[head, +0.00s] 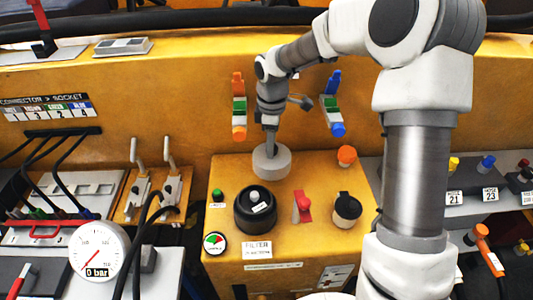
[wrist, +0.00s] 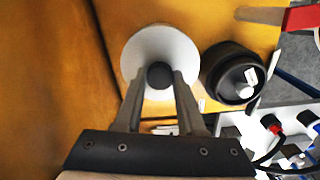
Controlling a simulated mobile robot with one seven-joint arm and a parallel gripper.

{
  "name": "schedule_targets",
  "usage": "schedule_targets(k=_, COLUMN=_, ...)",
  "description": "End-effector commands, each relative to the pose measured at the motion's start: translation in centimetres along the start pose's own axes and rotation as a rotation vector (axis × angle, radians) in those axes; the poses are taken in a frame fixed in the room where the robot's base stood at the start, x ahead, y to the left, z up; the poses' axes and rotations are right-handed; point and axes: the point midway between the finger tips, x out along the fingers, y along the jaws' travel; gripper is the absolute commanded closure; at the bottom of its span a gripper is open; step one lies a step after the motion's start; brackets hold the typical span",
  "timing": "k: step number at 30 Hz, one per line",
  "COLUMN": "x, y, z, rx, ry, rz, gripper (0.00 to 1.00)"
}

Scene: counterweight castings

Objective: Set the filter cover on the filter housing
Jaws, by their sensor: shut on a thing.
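The filter cover (head: 271,164) is a pale grey round cap with a dark knob. It is at the back of the yellow box top, behind the filter housing; I cannot tell whether it touches the surface. My gripper (head: 270,146) points down and is shut on the knob; in the wrist view my gripper (wrist: 160,78) has a finger on each side of it, over the cover (wrist: 148,45). The filter housing (head: 243,214) is a black round cup, open on top, with a white labelled piece inside. In the wrist view the housing (wrist: 210,75) is right of the cover, apart from it.
On the box top are a red lever (head: 302,207), a black-topped cup (head: 347,210), an orange knob (head: 347,155), a green button (head: 217,195) and a small gauge (head: 214,243). Coloured handles (head: 239,108) stand on the wall behind. A pressure gauge (head: 98,250) is front left.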

Motion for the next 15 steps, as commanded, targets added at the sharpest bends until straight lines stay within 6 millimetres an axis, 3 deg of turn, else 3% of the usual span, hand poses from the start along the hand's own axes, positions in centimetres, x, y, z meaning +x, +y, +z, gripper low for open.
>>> schedule_targets(k=6, x=-2.8, y=0.0, z=4.8, rx=0.007, ry=-0.002, rz=0.004, gripper=1.00)
schedule_targets(k=15, x=-5.3, y=-0.2, z=9.1, rx=0.003, ry=-0.002, rz=0.002, gripper=1.00)
